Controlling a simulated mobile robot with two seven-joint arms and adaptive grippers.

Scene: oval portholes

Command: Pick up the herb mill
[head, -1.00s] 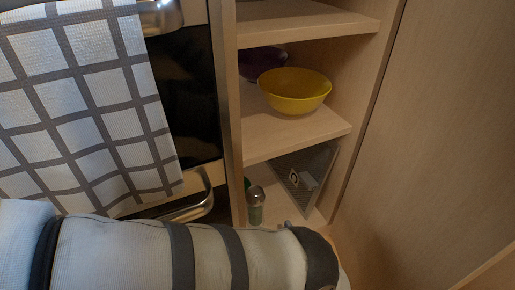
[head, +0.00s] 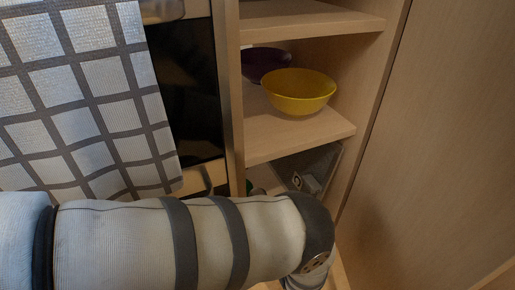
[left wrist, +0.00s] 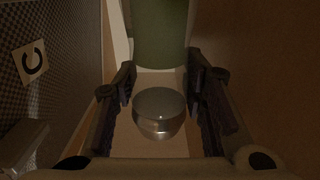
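The herb mill (left wrist: 159,112) shows in the left wrist view as a shiny rounded metal top between my fingers. Its lower body is hidden beneath that top. My left gripper (left wrist: 162,86) is open, with one finger on each side of the mill and visible gaps between. In the head view my left arm covers the mill and the gripper. A green cylinder (left wrist: 160,35) stands just beyond the mill in the left wrist view. My right gripper is not in view.
A yellow bowl (head: 299,91) and a purple bowl (head: 265,62) sit on the middle shelf (head: 290,136), above the bottom compartment. A dark panel with a pale label (left wrist: 33,62) stands at the left in the wrist view. A checked towel (head: 80,95) hangs on the left.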

